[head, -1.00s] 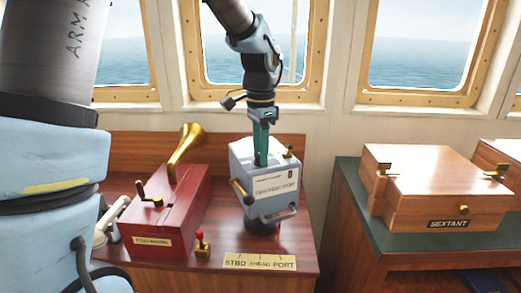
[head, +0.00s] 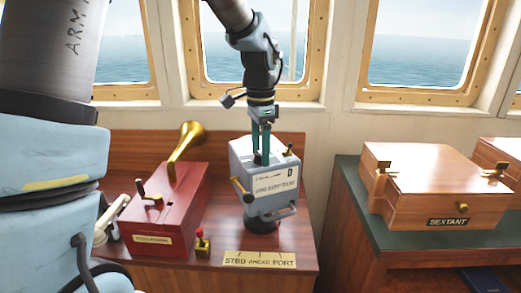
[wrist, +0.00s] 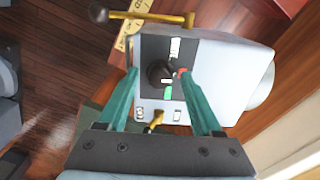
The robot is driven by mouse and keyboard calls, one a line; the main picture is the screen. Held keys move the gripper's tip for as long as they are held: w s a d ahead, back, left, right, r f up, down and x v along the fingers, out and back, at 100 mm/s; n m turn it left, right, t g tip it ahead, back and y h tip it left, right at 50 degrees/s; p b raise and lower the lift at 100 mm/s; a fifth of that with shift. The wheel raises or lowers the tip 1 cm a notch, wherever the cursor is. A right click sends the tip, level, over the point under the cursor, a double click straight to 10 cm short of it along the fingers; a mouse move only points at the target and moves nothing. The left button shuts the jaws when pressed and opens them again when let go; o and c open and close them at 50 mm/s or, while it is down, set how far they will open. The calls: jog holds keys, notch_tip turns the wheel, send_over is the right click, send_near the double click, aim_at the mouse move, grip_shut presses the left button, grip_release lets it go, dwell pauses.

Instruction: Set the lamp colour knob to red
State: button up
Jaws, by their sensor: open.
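The signal lamp (head: 262,205) is a grey box with white labels, standing on the wooden console. In the wrist view its top face has a dark panel holding a round black knob (wrist: 158,73). White (wrist: 175,47), red (wrist: 182,72) and green (wrist: 167,92) marks sit around the knob. A small white line on the knob lies towards the green mark; its exact pointing is hard to tell. My gripper (wrist: 158,71) is open, its teal fingers on either side of the knob; contact cannot be told. It also shows above the lamp in the head view (head: 261,160).
A brass lever (wrist: 150,16) sticks out from the lamp's side, and a small brass part (wrist: 155,121) is at the panel's lower edge. A red box with a brass horn (head: 170,205) stands left of the lamp. A sextant box (head: 430,190) stands right, across a gap.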

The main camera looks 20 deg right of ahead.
aim_at(260, 153)
notch_tip(260, 153, up, 11)
jog(key=b, duration=0.2)
dwell(0.4)
jog(key=shift+f, duration=0.1)
jog(key=w+a+f+n, duration=0.1)
jog(key=a+f+n, duration=0.4)
jog(key=a, duration=0.4)
jog(key=w+a+f+n, duration=0.1)
jog(key=a+f+n, duration=0.4)
jog(key=a, duration=0.4)
jog(key=s+a+f+n, duration=0.3)
jog(key=a+f, duration=0.1)
jog(key=a, duration=0.2)
jog(key=s+a+f+n+t, duration=0.1)
jog(key=s+a+f+n, duration=0.1)
jog(key=a, duration=0.4)
jog(key=shift+s+a+f+n+t, duration=0.15)
jog(key=shift+s+f+n+t, duration=0.2)
jog(key=shift+f+n, duration=0.65)
